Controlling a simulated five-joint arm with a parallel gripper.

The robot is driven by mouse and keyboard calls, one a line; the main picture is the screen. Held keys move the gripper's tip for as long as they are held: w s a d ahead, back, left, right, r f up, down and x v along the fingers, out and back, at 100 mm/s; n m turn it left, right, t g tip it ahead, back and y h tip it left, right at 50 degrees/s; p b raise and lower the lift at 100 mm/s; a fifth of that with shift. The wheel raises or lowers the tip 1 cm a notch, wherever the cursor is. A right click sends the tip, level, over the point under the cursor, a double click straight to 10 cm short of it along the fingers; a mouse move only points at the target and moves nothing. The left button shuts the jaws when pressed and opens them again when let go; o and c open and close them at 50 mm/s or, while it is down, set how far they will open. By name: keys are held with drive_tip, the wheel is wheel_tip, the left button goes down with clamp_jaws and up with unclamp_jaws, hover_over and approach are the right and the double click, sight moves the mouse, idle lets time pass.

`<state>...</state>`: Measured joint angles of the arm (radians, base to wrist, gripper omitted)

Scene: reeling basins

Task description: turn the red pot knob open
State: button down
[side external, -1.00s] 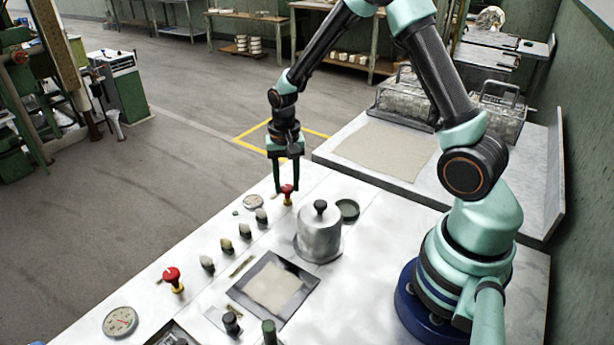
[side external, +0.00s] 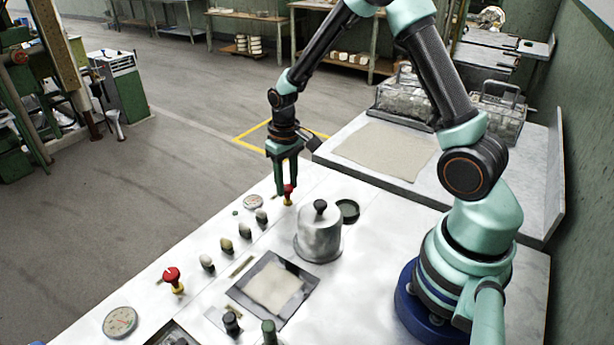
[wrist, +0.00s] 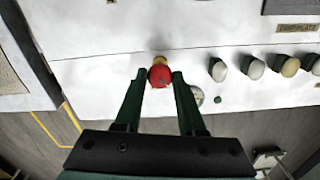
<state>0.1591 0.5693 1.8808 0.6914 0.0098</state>
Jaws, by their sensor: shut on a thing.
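A red knob (side external: 288,190) on a yellow stem stands at the far end of the white bench top, a little beyond the metal pot (side external: 318,238). My gripper (side external: 287,192) points down over this knob, with its dark green fingers on either side of it. In the wrist view, the red knob (wrist: 160,76) lies between the two fingertips (wrist: 159,75), and the gripper is shut on it. Which way the knob's mark points is hard to tell.
A second red knob (side external: 173,279) and a dial gauge (side external: 120,321) are nearer the camera. Several pale and dark knobs (side external: 226,244) stand in a row between. A small gauge (side external: 253,202) is left of the gripper. A framed basin (side external: 238,290) lies in front of the pot.

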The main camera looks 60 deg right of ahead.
sight(287, 187)
drive_tip(key=n, duration=0.5)
drive_tip(key=shift+n, duration=0.3)
drive_tip(key=n, duration=0.5)
drive_tip(key=shift+r, duration=0.1)
drive_tip(key=shift+n, duration=0.3)
drive_tip(key=c, duration=0.5)
unclamp_jaws()
wheel_tip(287, 187, up, 12)
